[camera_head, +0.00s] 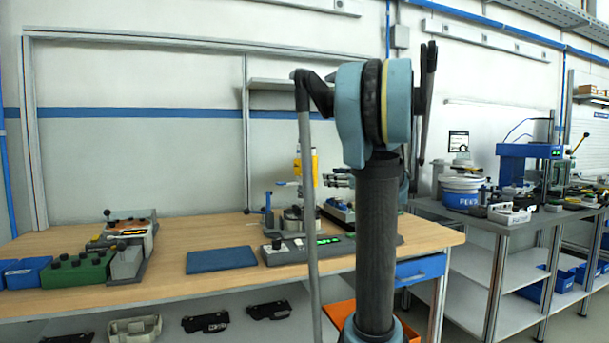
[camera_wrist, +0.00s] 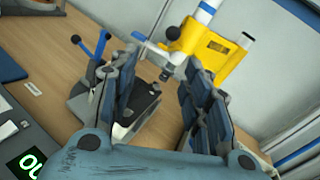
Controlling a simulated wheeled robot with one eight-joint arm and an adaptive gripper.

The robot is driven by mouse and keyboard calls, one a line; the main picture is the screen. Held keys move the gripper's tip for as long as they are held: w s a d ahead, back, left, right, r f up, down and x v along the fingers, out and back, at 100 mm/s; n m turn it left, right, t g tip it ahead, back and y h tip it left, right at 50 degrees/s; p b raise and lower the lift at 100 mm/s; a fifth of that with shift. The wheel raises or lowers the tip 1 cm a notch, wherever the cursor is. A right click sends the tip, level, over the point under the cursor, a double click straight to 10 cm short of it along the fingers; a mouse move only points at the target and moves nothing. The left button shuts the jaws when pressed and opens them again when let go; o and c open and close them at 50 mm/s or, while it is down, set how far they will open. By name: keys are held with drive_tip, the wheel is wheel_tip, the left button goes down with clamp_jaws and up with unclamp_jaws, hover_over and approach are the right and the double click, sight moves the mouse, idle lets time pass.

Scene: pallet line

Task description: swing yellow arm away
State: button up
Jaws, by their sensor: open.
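The yellow arm (camera_wrist: 212,50) is at the top right of the wrist view, with white and blue cylindrical parts and a dark round knob beside it. In the head view the yellow arm (camera_head: 314,160) is a narrow upright patch, partly covered by my arm. My gripper (camera_wrist: 160,82) is open, its two fingers spread. The yellow arm is beyond the right finger, which overlaps its lower edge; I cannot tell whether they touch. A grey fixture with a blue lever (camera_wrist: 88,47) shows left of and between the fingers.
A control box with a green display (camera_head: 325,241) and a blue mat (camera_head: 221,259) lie on the wooden table (camera_head: 180,277). A green box (camera_head: 78,270) and blue bins stand at the left. Bare tabletop lies around the mat.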

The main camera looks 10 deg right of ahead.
sight(305, 172)
drive_tip(key=shift+m+t, duration=0.3)
drive_tip(key=shift+m, duration=0.2)
drive_tip(key=x, duration=1.1)
drive_tip(key=w+d+x, duration=0.1)
drive_tip(key=x, duration=0.5)
drive_tip(key=shift+r, duration=0.4)
clamp_jaws()
